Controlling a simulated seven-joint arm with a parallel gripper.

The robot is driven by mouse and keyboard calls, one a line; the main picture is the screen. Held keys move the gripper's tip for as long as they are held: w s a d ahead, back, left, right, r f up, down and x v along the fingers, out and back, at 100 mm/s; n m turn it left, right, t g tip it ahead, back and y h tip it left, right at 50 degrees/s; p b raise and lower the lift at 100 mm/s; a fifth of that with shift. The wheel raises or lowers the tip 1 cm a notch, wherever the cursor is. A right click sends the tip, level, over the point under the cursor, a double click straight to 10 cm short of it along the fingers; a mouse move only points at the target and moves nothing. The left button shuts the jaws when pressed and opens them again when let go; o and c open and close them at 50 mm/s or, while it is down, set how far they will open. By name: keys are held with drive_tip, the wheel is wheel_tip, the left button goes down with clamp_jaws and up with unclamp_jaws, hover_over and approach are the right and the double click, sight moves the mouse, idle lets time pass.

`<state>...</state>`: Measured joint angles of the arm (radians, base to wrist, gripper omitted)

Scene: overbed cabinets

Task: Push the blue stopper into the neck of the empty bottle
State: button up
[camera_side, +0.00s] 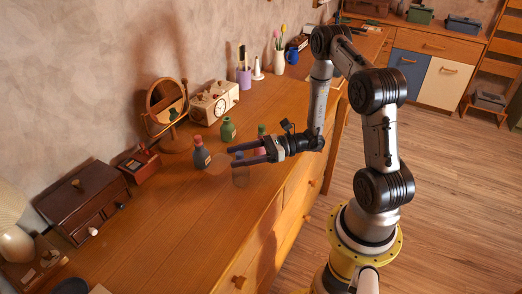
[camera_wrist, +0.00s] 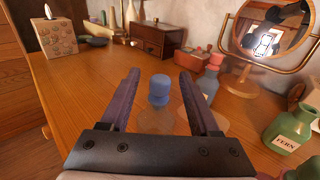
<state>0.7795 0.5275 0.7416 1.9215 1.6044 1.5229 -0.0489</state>
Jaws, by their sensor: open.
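A blue stopper (camera_wrist: 159,88) shows between my finger pads in the wrist view, with a gap on both sides. A clear glass bottle (camera_wrist: 157,120) shows faintly below it. In the side view the clear bottle (camera_side: 240,177) stands on the wooden top under my fingertips. The stopper looks upright at the bottle's mouth; how deep it sits I cannot tell. My gripper (camera_side: 236,156) is open and level, reaching left over the dresser; its fingers (camera_wrist: 160,92) flank the stopper without visible contact.
A dark blue bottle (camera_side: 201,155) with a red top stands just beyond my fingertips. A green bottle (camera_side: 228,130) and a pink bottle (camera_side: 262,148) are close by. The front left top (camera_side: 170,235) is clear.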

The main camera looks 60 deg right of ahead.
drive_tip(key=v, duration=0.9)
idle(1.0)
